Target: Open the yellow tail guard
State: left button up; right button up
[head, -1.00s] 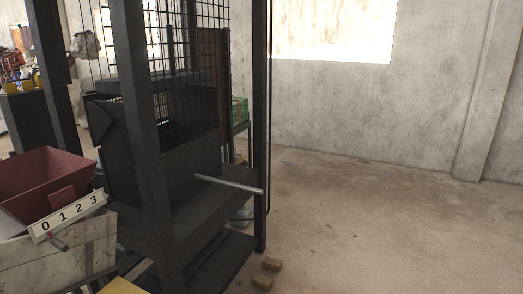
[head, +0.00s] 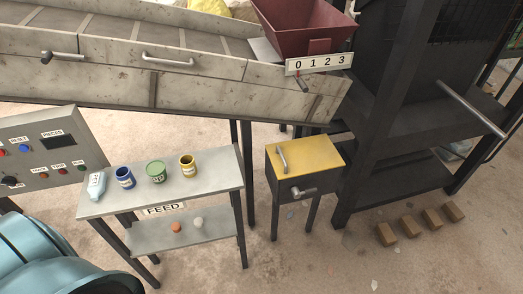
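A yellow panel (head: 308,155) with a metal bar handle (head: 282,157) forms the top of a small dark box on legs (head: 292,187) right of centre in the head view. It looks like the yellow tail guard and lies shut on the box. Neither of my grippers is in view.
A grey feed table (head: 225,168) with several small containers stands left of the box. A sloping conveyor (head: 120,75) runs behind. The dark frame (head: 352,190) stands close on the right. Several brown blocks (head: 409,227) lie on the floor. Floor in front of the box is clear.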

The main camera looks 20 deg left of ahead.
aim_at(304, 156)
jog(key=u, duration=0.4)
jog(key=l, duration=1)
jog(key=k+l, duration=0.1)
jog(key=l, duration=0.95)
jog(key=k+z, duration=0.05)
